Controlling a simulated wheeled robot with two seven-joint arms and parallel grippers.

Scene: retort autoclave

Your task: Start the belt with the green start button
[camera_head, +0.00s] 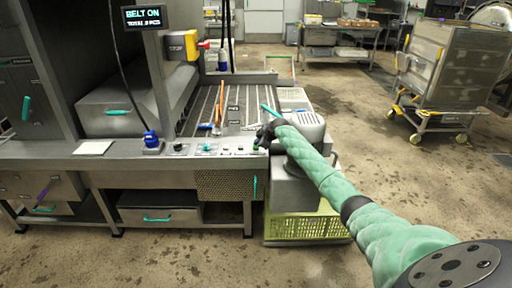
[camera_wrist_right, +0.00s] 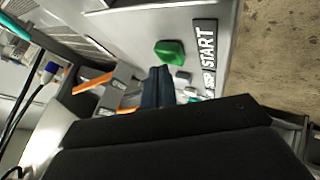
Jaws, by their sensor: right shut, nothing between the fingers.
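The green start button (camera_wrist_right: 170,52) shows in the right wrist view beside a black START label (camera_wrist_right: 204,45) on the metal panel. My right gripper (camera_wrist_right: 158,82) is shut and empty, its fingertips close to the button with a small gap in the picture; I cannot tell whether they touch. In the head view my right gripper (camera_head: 262,138) is over the right end of the control panel (camera_head: 205,149), and it partly hides the button there. The belt (camera_head: 190,112) lies behind the panel. A display (camera_head: 145,17) reads BELT ON. My left gripper is not in view.
A blue-topped item (camera_head: 151,140) and a white sheet (camera_head: 93,148) are on the ledge at left. A yellow crate (camera_head: 310,229) stands under my right arm. A wheeled metal cart (camera_head: 440,65) stands at right. Open floor lies between.

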